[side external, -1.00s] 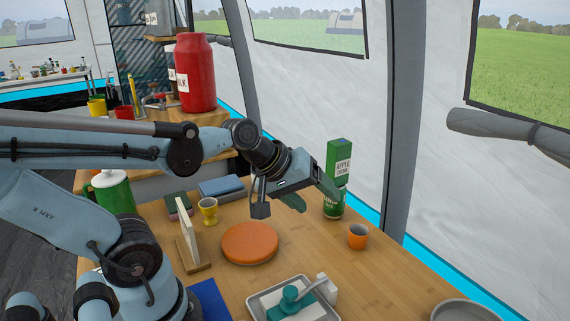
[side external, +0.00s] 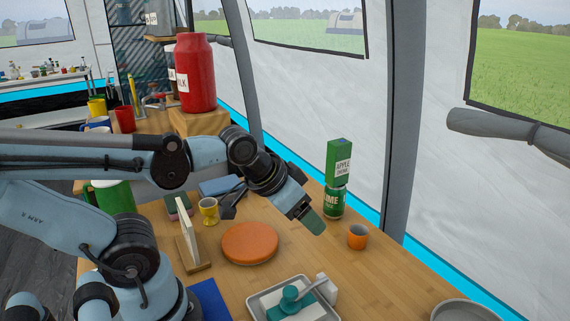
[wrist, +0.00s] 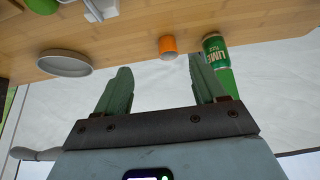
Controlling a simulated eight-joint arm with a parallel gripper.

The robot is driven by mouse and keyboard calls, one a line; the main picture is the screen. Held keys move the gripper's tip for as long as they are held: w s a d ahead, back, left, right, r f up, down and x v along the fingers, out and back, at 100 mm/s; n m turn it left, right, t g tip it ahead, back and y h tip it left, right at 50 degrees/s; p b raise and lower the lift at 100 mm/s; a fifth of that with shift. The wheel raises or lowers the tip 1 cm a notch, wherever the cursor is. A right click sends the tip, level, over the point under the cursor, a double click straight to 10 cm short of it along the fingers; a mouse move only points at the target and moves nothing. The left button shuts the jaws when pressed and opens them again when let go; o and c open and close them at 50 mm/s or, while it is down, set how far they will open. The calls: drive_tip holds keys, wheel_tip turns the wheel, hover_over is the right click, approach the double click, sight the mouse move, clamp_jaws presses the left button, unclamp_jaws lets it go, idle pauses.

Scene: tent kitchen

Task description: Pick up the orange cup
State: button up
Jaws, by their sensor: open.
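The orange cup (side external: 358,236) stands upright on the wooden table, near its far right edge, in front of the green lime can. It also shows in the wrist view (wrist: 168,46), between the directions of my two fingers and beyond their tips. My gripper (side external: 318,228) is above the table, to the left of the cup and apart from it. In the wrist view my gripper (wrist: 160,72) has its two green fingers spread wide with nothing between them.
The lime can (side external: 334,203) with a green apple carton (side external: 339,163) on top stands close behind the cup. An orange round board (side external: 250,243), a tray (side external: 262,299) and a metal bowl (side external: 464,310) are on the table. Bare table (side external: 400,277) lies right of the cup.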

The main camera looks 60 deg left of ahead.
drive_tip(key=shift+o, duration=0.9)
drive_tip(key=shift+w, duration=0.1)
